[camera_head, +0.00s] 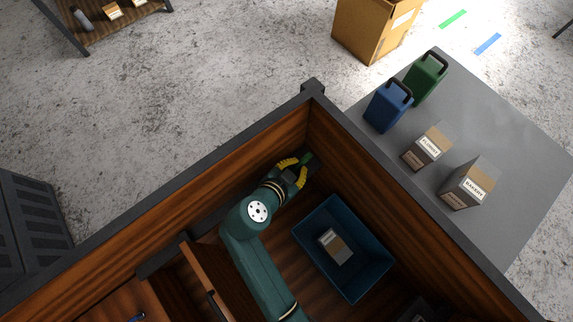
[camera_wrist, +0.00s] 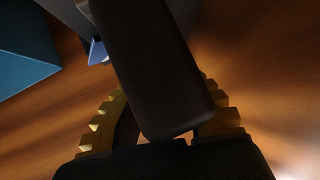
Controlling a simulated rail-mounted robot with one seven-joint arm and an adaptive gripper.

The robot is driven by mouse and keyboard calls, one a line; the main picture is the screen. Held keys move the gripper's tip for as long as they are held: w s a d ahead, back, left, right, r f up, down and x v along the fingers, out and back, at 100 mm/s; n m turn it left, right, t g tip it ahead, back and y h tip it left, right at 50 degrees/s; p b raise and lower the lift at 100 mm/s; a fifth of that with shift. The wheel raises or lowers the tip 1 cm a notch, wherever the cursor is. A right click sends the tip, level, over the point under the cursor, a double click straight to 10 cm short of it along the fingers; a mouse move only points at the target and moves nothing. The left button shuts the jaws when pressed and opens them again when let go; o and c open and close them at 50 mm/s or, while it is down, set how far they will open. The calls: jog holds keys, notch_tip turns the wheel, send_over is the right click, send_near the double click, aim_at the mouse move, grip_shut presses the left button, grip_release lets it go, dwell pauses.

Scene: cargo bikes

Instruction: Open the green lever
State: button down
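My gripper (camera_head: 297,168), with yellow toothed fingers, reaches into the far corner of the wooden cargo box. Its fingers are apart. A small green piece (camera_head: 308,158), which looks like the green lever, shows at the fingertips by the right-hand wall. In the wrist view a dark rounded bar (camera_wrist: 155,70) runs down between the two fingers (camera_wrist: 165,105) towards the palm. I cannot tell whether this bar is part of the lever, or whether the fingers touch it. Most of the lever is hidden by my gripper.
A blue bin (camera_head: 297,232) with a small labelled carton (camera_head: 334,246) stands below my gripper in the box. The box's wooden walls (camera_head: 345,150) rise close by. A grey table (camera_head: 515,150) outside holds a blue canister (camera_head: 387,106), a green canister (camera_head: 427,77) and cartons.

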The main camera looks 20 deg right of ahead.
jog(key=shift+s+f, duration=0.1)
jog(key=shift+f, duration=0.15)
jog(key=c, duration=1)
grip_release()
jog(key=shift+r, duration=0.2)
jog(key=v, duration=1.2)
